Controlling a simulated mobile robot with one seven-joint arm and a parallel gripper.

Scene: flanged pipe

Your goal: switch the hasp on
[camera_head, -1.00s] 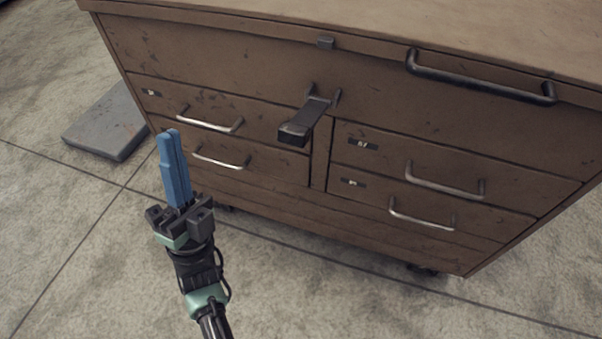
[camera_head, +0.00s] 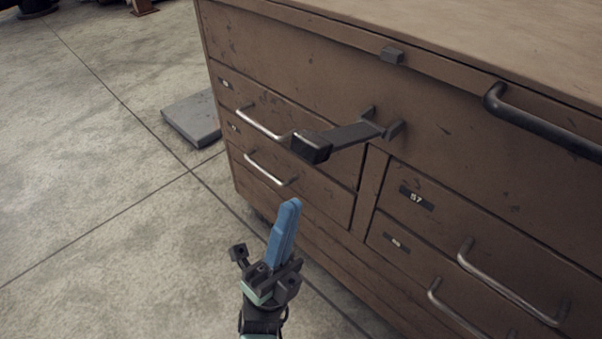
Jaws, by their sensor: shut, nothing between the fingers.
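The hasp (camera_head: 350,136) is a dark metal flap hinged on brackets on the front of the brown cabinet (camera_head: 300,77). It sticks out from the cabinet front, with a block-shaped free end towards the left. My gripper (camera_head: 291,204) has blue fingers pressed together, pointing up. It is below the hasp's free end and slightly left of it in the picture, not touching it, with nothing held.
Drawer handles (camera_head: 268,169) stick out near my gripper on the left, and more handles (camera_head: 508,288) at the lower right. A thick dark bar handle (camera_head: 545,122) is at the upper right. A grey slab (camera_head: 192,118) lies on the floor. Floor at the left is clear.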

